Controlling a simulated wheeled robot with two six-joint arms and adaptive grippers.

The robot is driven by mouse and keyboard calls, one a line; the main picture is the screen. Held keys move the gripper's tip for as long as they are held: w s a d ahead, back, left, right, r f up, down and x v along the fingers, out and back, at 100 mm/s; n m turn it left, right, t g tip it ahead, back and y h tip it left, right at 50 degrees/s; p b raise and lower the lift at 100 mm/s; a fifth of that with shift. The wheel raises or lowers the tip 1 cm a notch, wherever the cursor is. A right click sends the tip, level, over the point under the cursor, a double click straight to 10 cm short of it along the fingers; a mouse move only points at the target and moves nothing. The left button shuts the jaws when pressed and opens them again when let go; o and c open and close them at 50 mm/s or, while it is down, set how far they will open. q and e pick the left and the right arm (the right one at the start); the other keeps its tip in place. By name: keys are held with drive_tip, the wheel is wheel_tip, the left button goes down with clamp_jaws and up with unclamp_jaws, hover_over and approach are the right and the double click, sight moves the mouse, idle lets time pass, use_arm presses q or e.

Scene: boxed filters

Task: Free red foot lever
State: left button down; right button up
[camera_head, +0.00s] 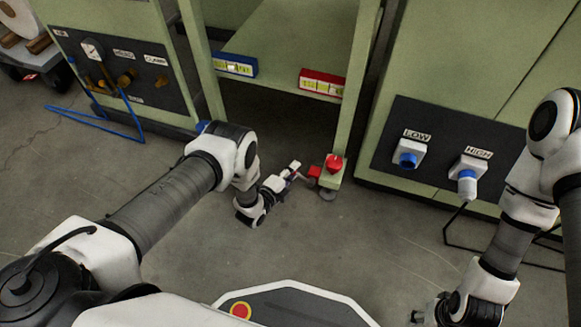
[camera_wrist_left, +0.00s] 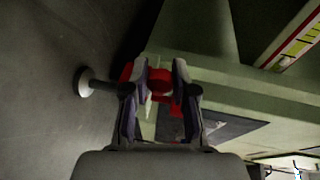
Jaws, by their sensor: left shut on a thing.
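The red foot lever (camera_head: 314,172) is low at the foot of the green frame's front post, close to the floor. A red knob-like part (camera_head: 334,162) sits beside it on the post's foot. My left gripper (camera_head: 297,174) reaches it from the left, just above the floor. In the left wrist view, the two fingers of my left gripper (camera_wrist_left: 156,88) are closed around the red lever (camera_wrist_left: 159,82), partly hiding it. My right gripper (camera_head: 432,314) is at the bottom edge, far from the lever; its fingers are not clear.
LOW (camera_head: 408,155) and HIGH (camera_head: 467,172) ports are at right. The floor in front is clear.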

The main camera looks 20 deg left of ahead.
sight(302, 176)
use_arm(q)
drive_tip(key=d+r+m+y+p, duration=0.1)
drive_tip(key=d+r+m+p, duration=0.1)
drive_tip(key=shift+r+m+g, duration=0.1)
drive_tip(key=shift+m+g, duration=0.2)
drive_tip(key=shift+m, duration=0.1)
drive_tip(key=shift+s+d+r+m+y+p, duration=0.1)
drive_tip(key=shift+d+r+m+y+p, duration=0.1)
drive_tip(key=shift+d+m+y+p, duration=0.35)
drive_tip(key=shift+m, duration=0.25)
drive_tip(key=c, duration=0.9)
unclamp_jaws()
drive_tip(key=shift+d, duration=0.15)
